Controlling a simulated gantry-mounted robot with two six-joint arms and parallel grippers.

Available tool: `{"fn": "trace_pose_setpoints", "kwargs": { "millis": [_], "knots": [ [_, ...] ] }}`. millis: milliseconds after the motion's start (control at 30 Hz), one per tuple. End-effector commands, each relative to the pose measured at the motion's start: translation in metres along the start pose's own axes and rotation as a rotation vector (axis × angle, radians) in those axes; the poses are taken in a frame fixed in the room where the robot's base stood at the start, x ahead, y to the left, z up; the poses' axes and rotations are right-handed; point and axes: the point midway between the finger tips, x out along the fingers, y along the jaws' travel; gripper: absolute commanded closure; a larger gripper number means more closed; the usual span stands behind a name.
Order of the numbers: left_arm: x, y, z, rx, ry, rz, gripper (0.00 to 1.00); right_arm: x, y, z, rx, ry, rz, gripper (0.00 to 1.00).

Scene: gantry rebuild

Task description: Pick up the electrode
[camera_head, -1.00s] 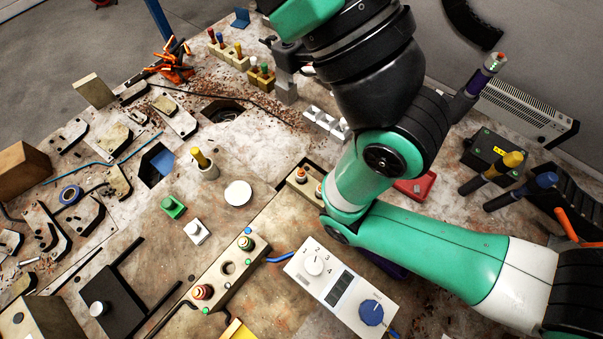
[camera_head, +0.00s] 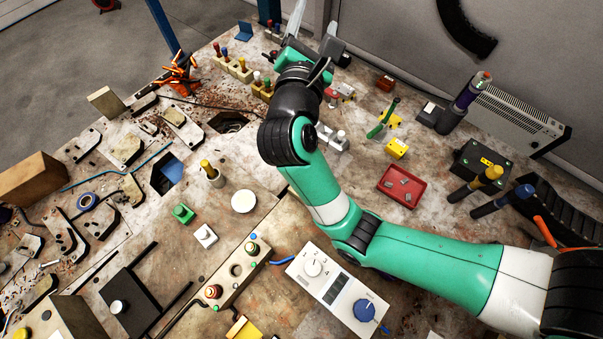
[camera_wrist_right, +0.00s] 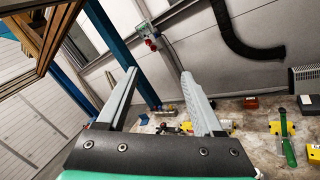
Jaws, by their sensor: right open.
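I cannot tell for certain which item is the electrode. Small pegs with coloured tops stand in wooden blocks (camera_head: 237,69) at the back left of the table. A yellow-topped peg (camera_head: 207,168) stands in a pale holder nearer the middle. A long beige block (camera_head: 228,284) carries two ringed posts. My right gripper (camera_head: 312,24) reaches over the back of the table, to the right of the wooden blocks. In the right wrist view its two grey fingers (camera_wrist_right: 160,73) are wide apart with nothing between them. My left gripper is not in view.
A red tray (camera_head: 401,187), a yellow block (camera_head: 397,148) and a green-handled tool (camera_head: 384,119) lie right of my arm. A white meter box (camera_head: 335,288) is at the front. A wall closes off the back.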

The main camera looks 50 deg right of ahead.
Motion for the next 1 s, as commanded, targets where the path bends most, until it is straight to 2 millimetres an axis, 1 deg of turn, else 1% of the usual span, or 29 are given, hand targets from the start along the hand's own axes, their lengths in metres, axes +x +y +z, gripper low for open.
{"fn": "trace_pose_setpoints", "kwargs": {
  "millis": [33,67,100,133,167,200,233,300,333,400,433,567,733,1000],
  "knots": [
    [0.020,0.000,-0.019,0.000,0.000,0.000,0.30,-0.006,-0.005,-0.048,0.004,0.220,-0.075,0.32],
    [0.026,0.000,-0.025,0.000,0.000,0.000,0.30,-0.016,-0.015,-0.082,0.002,0.350,-0.129,0.32],
    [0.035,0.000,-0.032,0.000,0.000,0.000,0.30,-0.036,-0.031,-0.122,-0.017,0.516,-0.209,0.32],
    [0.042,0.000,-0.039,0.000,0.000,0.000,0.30,-0.055,-0.044,-0.147,-0.044,0.633,-0.271,0.32],
    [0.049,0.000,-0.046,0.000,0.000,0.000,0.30,-0.076,-0.057,-0.167,-0.080,0.744,-0.333,0.32],
    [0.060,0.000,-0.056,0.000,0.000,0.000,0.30,-0.108,-0.076,-0.188,-0.142,0.885,-0.414,0.32],
    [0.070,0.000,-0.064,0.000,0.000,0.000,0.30,-0.133,-0.089,-0.198,-0.202,0.983,-0.466,0.32],
    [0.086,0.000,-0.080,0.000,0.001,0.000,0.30,-0.172,-0.111,-0.209,-0.310,1.131,-0.524,0.32],
    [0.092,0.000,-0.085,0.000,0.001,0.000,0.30,-0.182,-0.116,-0.210,-0.338,1.161,-0.530,0.32],
    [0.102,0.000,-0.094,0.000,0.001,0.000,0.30,-0.191,-0.125,-0.206,-0.383,1.170,-0.546,0.32],
    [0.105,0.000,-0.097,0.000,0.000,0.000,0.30,-0.193,-0.127,-0.203,-0.393,1.172,-0.547,0.32],
    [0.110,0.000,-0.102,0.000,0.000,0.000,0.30,-0.198,-0.127,-0.199,-0.409,1.176,-0.543,0.32],
    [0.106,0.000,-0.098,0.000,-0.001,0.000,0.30,-0.197,-0.131,-0.206,-0.408,1.174,-0.540,0.32],
    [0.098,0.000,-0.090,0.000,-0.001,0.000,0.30,-0.183,-0.161,-0.243,-0.407,1.174,-0.542,0.32]
  ]
}}
